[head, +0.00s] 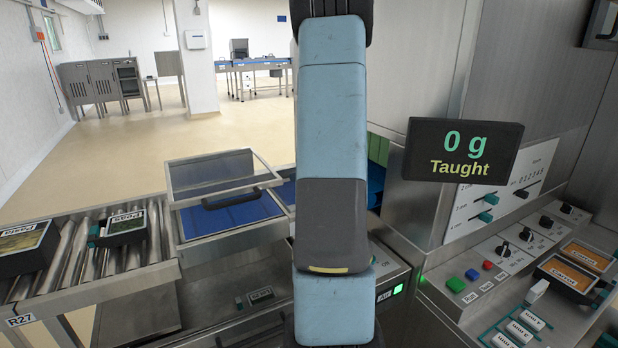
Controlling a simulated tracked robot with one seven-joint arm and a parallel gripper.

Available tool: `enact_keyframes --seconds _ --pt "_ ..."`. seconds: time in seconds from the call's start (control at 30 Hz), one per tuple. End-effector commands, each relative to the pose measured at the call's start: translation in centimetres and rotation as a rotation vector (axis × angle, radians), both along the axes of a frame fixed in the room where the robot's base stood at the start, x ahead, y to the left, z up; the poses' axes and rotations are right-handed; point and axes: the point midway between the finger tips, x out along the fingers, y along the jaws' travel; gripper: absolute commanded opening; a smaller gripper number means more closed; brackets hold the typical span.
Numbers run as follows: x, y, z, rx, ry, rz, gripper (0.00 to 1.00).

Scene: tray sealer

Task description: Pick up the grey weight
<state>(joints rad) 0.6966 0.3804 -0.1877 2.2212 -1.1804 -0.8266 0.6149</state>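I cannot tell for sure which object is the grey weight. A small pale grey block (537,291) stands on the right-hand shelf, left of the orange-labelled trays. A small dark grey piece with a teal edge (239,303) lies on the metal surface at lower left of my arm. The dark display (463,151) reads "0 g" and "Taught". My blue arm runs down the middle of the head view and hides what is behind it. My gripper is not in view.
A roller conveyor (70,258) with black packs is at left, beside a clear-lidded blue bin (230,214). At right are a control panel (480,275) with knobs and buttons, orange-labelled trays (567,274) and several white labelled blocks (519,331). Open floor lies beyond.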

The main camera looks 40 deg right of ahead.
Motion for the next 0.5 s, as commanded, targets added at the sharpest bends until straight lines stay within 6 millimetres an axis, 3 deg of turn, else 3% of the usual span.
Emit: enact_keyframes --seconds 0.17,0.5 --pt "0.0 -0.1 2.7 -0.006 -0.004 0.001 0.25" --pt "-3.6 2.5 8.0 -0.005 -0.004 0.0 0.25"
